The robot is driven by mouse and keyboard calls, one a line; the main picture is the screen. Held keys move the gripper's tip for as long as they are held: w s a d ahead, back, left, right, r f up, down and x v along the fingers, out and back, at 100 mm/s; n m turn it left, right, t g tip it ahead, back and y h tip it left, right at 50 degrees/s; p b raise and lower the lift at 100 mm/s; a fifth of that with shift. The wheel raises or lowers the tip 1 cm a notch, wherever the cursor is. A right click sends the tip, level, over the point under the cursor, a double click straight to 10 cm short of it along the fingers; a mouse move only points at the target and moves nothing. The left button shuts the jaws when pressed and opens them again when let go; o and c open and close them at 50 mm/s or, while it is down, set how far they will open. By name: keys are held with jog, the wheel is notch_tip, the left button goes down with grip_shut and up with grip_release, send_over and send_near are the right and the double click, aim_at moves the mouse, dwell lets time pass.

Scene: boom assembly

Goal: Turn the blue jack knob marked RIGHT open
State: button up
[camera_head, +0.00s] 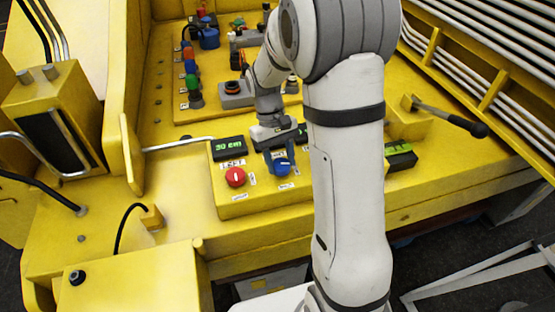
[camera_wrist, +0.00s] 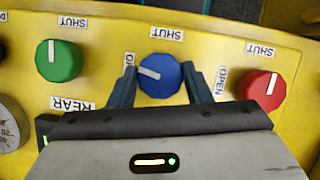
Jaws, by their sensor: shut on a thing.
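The blue knob (camera_wrist: 163,80) sits between the two dark fingers of my gripper (camera_wrist: 160,72) in the wrist view. The fingers are shut on its sides. Its white line points left and slightly up, toward an OPEN label partly hidden by the left finger. A SHUT label is above the knob. In the head view the blue knob (camera_head: 281,168) is on the front of the yellow panel, with my gripper (camera_head: 280,157) over it. Its name label is partly hidden by my gripper there and cannot be read.
A red knob (camera_head: 235,177) is left of the blue one, with a LEFT label and a green-lit display (camera_head: 228,148) behind. The wrist view shows a green knob (camera_wrist: 58,61) and a red knob (camera_wrist: 263,89) on either side. A black-gripped lever (camera_head: 450,116) stands at right.

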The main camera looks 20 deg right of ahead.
jog(key=shift+w+r+n+h, duration=0.15)
jog(key=shift+n+h, duration=0.15)
jog(key=shift+n, duration=0.5)
jog(key=o, duration=0.8)
jog(key=shift+a, duration=0.1)
jog(key=shift+o, duration=0.9)
jog(key=shift+w+r, duration=0.1)
jog(key=v, duration=0.7)
jog(key=shift+r+b, duration=0.15)
jog(key=shift+b, duration=0.3)
